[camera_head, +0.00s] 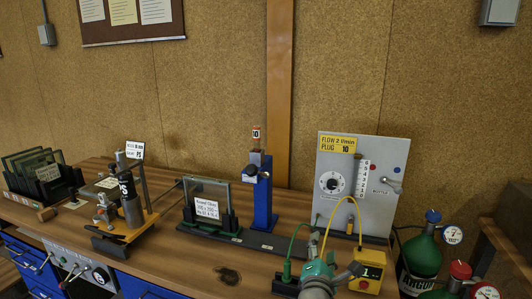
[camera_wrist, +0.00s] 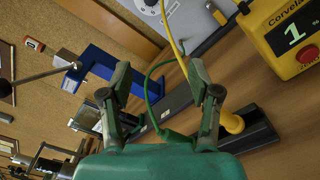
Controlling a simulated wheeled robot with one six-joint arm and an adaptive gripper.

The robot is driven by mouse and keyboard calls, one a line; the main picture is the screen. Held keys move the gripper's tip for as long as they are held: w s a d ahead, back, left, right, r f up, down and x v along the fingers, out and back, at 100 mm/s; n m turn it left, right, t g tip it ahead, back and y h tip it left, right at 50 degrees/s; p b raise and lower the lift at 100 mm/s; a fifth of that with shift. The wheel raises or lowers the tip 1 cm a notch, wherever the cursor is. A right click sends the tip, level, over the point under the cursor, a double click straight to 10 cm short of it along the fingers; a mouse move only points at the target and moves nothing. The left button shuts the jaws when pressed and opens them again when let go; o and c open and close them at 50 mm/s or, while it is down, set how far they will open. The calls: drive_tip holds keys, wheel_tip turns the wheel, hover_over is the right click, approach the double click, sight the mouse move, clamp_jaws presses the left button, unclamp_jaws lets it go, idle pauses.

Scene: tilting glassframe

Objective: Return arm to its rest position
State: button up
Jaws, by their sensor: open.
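My gripper (camera_head: 318,268) is low at the front right of the bench in the head view, in front of the grey flow panel (camera_head: 345,205) and beside the yellow meter box (camera_head: 370,270). In the wrist view my gripper (camera_wrist: 160,76) is open, its two fingers apart with nothing held between them. A green cable (camera_wrist: 148,90) and a yellow cable (camera_wrist: 172,35) show beyond and between the fingers. The framed glass plate (camera_head: 208,200) stands upright in its dark holder on the bench. Much of my arm is out of view.
A blue post (camera_head: 262,190) stands behind the dark rail. The yellow box also shows close in the wrist view (camera_wrist: 285,35). A green argon cylinder (camera_head: 422,255) with gauges stands at the right. A fixture with a black cylinder (camera_head: 132,208) and a rack of glass plates (camera_head: 35,170) are left.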

drive_tip(key=s+d+f+m+g+y, duration=0.15)
drive_tip(key=s+f+m+y, duration=0.5)
drive_tip(key=s+f, duration=1.65)
drive_tip(key=s+d+r+m, duration=0.1)
drive_tip(key=s+r+m, duration=0.2)
drive_tip(key=s+m, duration=0.5)
drive_tip(key=s+d+r+m+h, duration=0.1)
drive_tip(key=s+r+m, duration=0.2)
drive_tip(key=s, duration=2)
drive_tip(key=shift+d+m+g, duration=0.25)
drive_tip(key=shift+m+g, duration=0.2)
drive_tip(key=shift+m, duration=2.3)
drive_tip(key=shift+h, duration=0.25)
